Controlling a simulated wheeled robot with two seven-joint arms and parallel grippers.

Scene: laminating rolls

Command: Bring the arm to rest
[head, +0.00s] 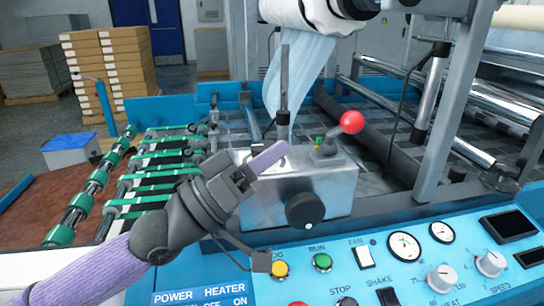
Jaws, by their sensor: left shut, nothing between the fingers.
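My left arm (95,275) comes in from the lower left, with a purple sleeve and a dark grey wrist. My left gripper (268,157) is shut and empty. Its fingers point up and right in front of the metal box (325,187) of the machine, near its top edge. I cannot tell whether they touch it. The right gripper is not in view.
A red ball-topped lever (351,122) and a black knob (305,209) are on the metal box. A blue control panel (400,265) with buttons, dials and gauges lies in front. Green-ringed rollers (150,175) are left; a grey post (455,100) rises right.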

